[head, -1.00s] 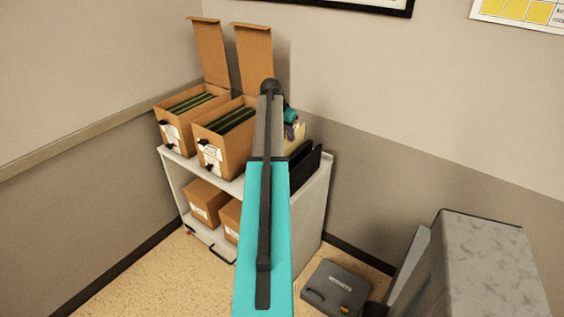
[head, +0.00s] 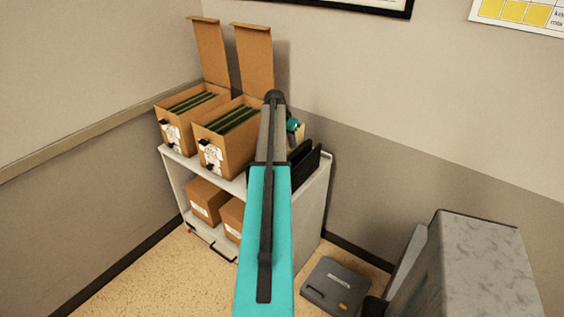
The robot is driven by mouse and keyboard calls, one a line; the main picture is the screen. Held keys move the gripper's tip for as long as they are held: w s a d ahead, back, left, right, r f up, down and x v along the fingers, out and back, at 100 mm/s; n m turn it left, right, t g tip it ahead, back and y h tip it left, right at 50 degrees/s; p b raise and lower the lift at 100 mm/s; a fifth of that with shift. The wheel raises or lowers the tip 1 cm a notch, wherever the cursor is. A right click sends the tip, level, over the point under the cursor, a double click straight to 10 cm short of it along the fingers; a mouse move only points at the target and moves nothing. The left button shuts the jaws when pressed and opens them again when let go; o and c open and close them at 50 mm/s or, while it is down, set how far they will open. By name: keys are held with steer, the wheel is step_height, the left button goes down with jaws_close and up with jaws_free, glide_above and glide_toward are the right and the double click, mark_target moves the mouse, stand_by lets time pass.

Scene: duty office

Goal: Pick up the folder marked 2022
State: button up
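Two open cardboard file boxes stand side by side on top of the shelf unit, a left box (head: 173,133) and a right box (head: 235,155). Green-edged folders stand in both, in the left box (head: 190,102) and in the right box (head: 232,118). No marking 2022 is readable, so I cannot tell which folder it is. A pale, cream-coloured item (head: 301,133) shows partly behind my arm. My arm crosses the middle of the picture toward the shelf top. A small teal part of my wrist (head: 293,125) shows beside it; my gripper's fingers are hidden.
A black upright holder (head: 306,160) stands at the right end of the grey shelf unit (head: 312,208). Smaller cardboard boxes (head: 206,200) sit on the lower shelf. A dark grey case (head: 335,287) lies on the floor, near a grey cabinet (head: 480,265). The box lids stand up behind.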

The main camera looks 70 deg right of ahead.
steer(key=shift+c, duration=0.4)
jaws_close()
stand_by(0.9)
